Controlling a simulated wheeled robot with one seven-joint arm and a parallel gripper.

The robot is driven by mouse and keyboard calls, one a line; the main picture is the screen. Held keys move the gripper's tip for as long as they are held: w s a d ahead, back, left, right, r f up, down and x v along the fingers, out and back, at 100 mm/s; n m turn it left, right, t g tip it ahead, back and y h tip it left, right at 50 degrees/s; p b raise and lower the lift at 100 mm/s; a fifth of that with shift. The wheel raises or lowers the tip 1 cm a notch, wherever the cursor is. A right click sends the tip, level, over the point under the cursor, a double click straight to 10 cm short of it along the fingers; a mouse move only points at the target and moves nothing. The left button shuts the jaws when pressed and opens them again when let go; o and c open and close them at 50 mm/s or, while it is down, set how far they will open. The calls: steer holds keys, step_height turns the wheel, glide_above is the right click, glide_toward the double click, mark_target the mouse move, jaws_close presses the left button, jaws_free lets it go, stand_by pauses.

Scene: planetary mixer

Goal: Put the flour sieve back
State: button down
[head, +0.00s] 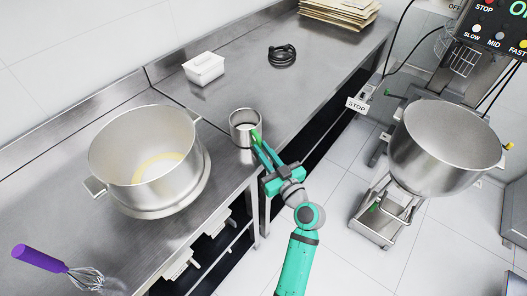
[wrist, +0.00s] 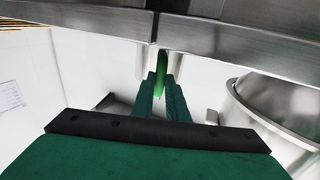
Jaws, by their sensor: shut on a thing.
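The flour sieve appears to be the round metal cup (head: 241,119) at the front edge of the steel counter in the head view. It looks upright, with its open rim up. My gripper (head: 257,139) is shut on its green handle, at the cup's near right side. In the wrist view the green handle (wrist: 161,62) shows between the fingertips of my gripper (wrist: 160,78). I cannot tell whether the cup's base touches the counter (head: 310,92) or hangs just above it.
A large steel bowl (head: 112,139) stands left of the sieve, and a purple-handled whisk (head: 40,258) lies front left. The mixer bowl (head: 440,160) is right. Counter right of the sieve is clear.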

steer(key=shift+f, duration=0.2)
steer(key=c, duration=1.7)
jaws_free()
steer(key=shift+f, duration=0.1)
steer(key=shift+c, duration=0.2)
